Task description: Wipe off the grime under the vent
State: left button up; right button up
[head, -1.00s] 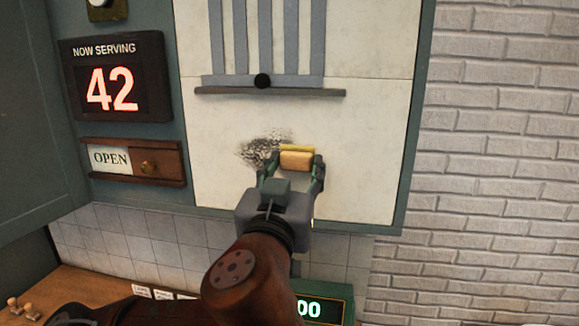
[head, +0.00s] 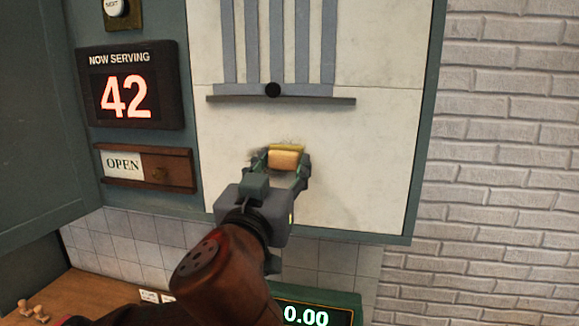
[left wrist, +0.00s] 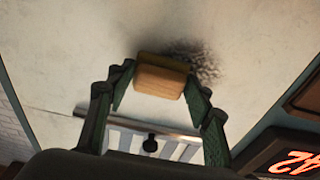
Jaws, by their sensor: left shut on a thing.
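The grime (head: 257,156) is a dark speckled patch on the pale panel (head: 370,150), below the vent (head: 290,45) with its grey vertical slats. My left gripper (head: 284,168) is shut on a wood-backed block with a yellow pad (head: 285,159), held by its sides. The block lies over much of the patch in the head view; only faint dark traces show at its left and upper edges. In the left wrist view, where the vent appears at the bottom, the block (left wrist: 160,82) is beside and partly over the dark grime (left wrist: 205,62). Whether the pad presses the panel is unclear. My right gripper is not in view.
Left of the panel are a lit "42" sign (head: 127,98) and an OPEN slider (head: 146,167). A green-lit display (head: 317,314) stands below. The panel's right side is clear.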

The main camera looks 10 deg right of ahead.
aim_at(270, 151)
pick_arm(q)
jog(key=shift+w+a, duration=0.5)
jog(key=shift+a, duration=0.75)
jog(key=shift+w+a, duration=0.5)
jog(key=shift+a, duration=0.7)
jog(key=shift+w+a, duration=0.5)
jog(key=shift+a, duration=0.75)
jog(key=shift+r+p, duration=0.55)
jog(key=shift+r, duration=0.25)
jog(key=shift+s+d+f, duration=0.1)
jog(key=shift+s+d, duration=0.2)
jog(key=shift+d, duration=0.5)
jog(key=shift+s+d, duration=0.25)
jog(key=shift+d, duration=0.55)
jog(key=shift+s+d+f, duration=0.1)
jog(key=shift+s+d, duration=0.2)
jog(key=shift+d, duration=0.5)
jog(key=shift+s+d, duration=0.45)
jog(key=shift+d, duration=0.65)
jog(key=shift+s+d, duration=0.5)
jog(key=shift+d, duration=0.55)
jog(key=shift+s+d, duration=0.45)
jog(key=shift+d, duration=0.65)
jog(key=r+v, duration=0.1)
jog(key=v, duration=0.5)
jog(key=shift+s, duration=0.1)
